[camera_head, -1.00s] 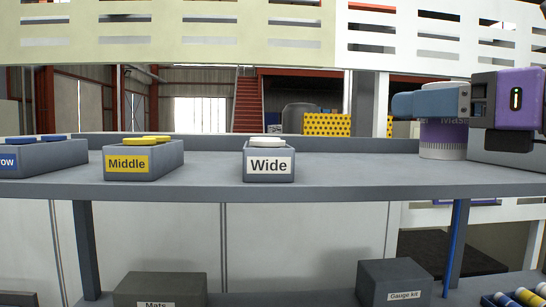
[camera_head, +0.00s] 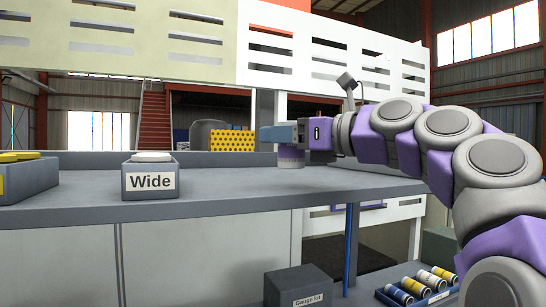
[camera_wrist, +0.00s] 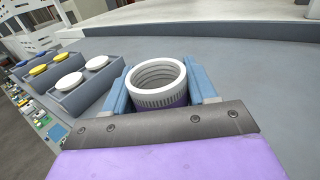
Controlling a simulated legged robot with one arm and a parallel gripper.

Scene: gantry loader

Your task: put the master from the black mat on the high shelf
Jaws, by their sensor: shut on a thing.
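The master (camera_head: 291,158) is a short ring with a purple body and a white ribbed rim; the wrist view shows its open, threaded top (camera_wrist: 158,76). My gripper (camera_head: 284,134) is shut on it, with one blue finger on each side of the ring in the wrist view. The master is upright at the high shelf's top surface (camera_head: 240,195), toward its back edge. I cannot tell whether its base touches the shelf. The black mat does not show in these frames.
A grey bin labelled Wide (camera_head: 150,182) with white discs stands left on the shelf. A grey bin with yellow discs (camera_head: 25,180) is further left. Bare shelf lies between the Wide bin and the master. Below are a Gauge kit box (camera_head: 297,285) and a tray of cylinders (camera_head: 418,287).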

